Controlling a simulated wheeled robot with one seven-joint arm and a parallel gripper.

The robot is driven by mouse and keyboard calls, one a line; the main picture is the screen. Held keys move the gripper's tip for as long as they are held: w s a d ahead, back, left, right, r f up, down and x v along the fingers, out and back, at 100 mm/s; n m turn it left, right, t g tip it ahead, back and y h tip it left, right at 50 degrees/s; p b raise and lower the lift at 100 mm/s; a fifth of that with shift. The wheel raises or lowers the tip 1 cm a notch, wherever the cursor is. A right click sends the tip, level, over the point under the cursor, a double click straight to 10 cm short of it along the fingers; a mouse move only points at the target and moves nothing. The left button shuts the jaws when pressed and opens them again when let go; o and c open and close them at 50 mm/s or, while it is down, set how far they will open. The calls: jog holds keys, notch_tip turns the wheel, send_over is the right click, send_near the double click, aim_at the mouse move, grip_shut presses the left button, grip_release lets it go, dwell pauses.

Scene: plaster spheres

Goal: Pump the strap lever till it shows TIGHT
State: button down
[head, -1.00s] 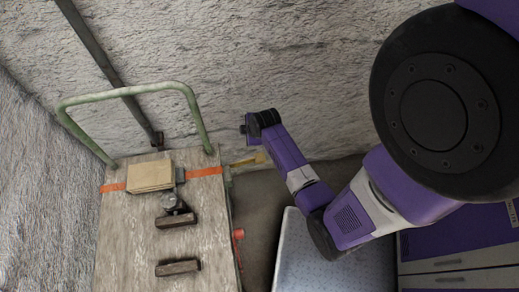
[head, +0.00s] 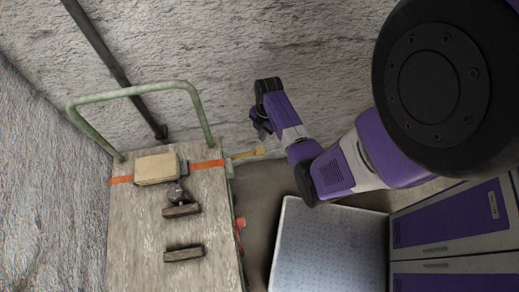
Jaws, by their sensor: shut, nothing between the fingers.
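An orange strap (head: 207,164) runs across the wooden cart deck (head: 135,230) and passes at a tan box (head: 157,168). A small grey part (head: 184,167) sits on the strap at the box's right side. I cannot read any TIGHT mark.
A green rail (head: 135,91) rises at the cart's far end. A round grey item (head: 175,193) and wooden blocks (head: 183,254) are on the deck. A red knob (head: 240,222) is at its right side. A rough wall (head: 220,50) stands behind.

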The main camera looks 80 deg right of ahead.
aim_at(261, 149)
jog(key=shift+f, duration=0.1)
jog(key=f+b, duration=0.6)
jog(key=b, duration=0.1)
jog(key=shift+w+a+f, duration=0.2)
jog(key=shift+a+f, duration=0.15)
jog(key=shift+f, duration=0.05)
jog(key=shift+f+b, duration=1.5)
jog(key=shift+f, duration=0.75)
